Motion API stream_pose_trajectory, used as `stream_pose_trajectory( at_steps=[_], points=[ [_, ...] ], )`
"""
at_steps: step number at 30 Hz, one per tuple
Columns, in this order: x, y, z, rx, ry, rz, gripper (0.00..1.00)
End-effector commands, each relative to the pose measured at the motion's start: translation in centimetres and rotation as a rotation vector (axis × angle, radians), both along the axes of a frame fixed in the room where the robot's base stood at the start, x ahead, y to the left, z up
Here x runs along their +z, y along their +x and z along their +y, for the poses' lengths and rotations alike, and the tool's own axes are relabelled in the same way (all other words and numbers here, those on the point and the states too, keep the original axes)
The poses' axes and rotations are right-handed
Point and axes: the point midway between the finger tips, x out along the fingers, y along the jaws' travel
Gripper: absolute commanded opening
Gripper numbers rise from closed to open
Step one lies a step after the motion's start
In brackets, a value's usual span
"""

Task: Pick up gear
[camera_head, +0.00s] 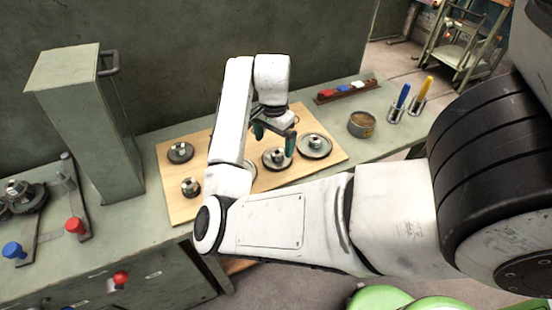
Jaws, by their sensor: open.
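Several dark metal gears with pale hubs sit on a wooden board (178,213) on the bench. One gear (180,152) is at the board's back left and another gear (190,187) at its front left. A larger gear (314,146) lies at the right, with a middle gear (273,160) just left of it. A further gear (248,171) is partly hidden behind my arm. My gripper (274,138) has green fingertips and is open above the board, near the middle gear. The right finger overlaps that gear in view; I cannot tell whether they touch.
A tall grey-green box (85,120) stands left of the board. A round tin (361,124), a blue-handled tool (403,95), a yellow-handled tool (425,88) and a rack (345,91) are on the right.

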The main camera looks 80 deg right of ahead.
Motion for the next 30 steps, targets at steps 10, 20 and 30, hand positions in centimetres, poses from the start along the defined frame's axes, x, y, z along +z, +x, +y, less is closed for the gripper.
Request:
stream_pose_trajectory(
  at_steps=[10, 20, 30],
  points=[
    [-3.7, -0.5, -0.7, 0.001, 0.002, 0.001, 1.00],
    [-6.3, -0.5, -0.9, 0.002, -0.002, 0.000, 1.00],
    [-6.3, -0.5, -0.9, 0.002, -0.002, 0.000, 0.82]
  ],
)
